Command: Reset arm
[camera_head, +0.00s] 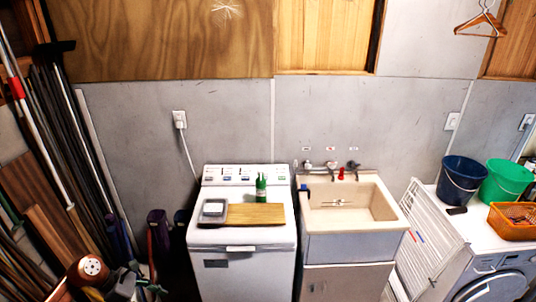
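Neither of my arms nor grippers shows in the head view. A white top-loading washer (246,270) stands in the middle of the view. On its lid lie a wooden board (256,214) and a small grey-white square item (214,208). A green bottle (261,187) stands at the back edge of the board. A beige utility sink (345,222) stands to the right of the washer, with a small red item (341,174) on its back ledge.
Long poles and boards (75,140) lean at the left. A front-loading machine (495,262) at the right carries a dark blue bucket (461,181), a green bucket (506,182) and an orange basket (514,222). A white folding rack (428,245) leans beside it.

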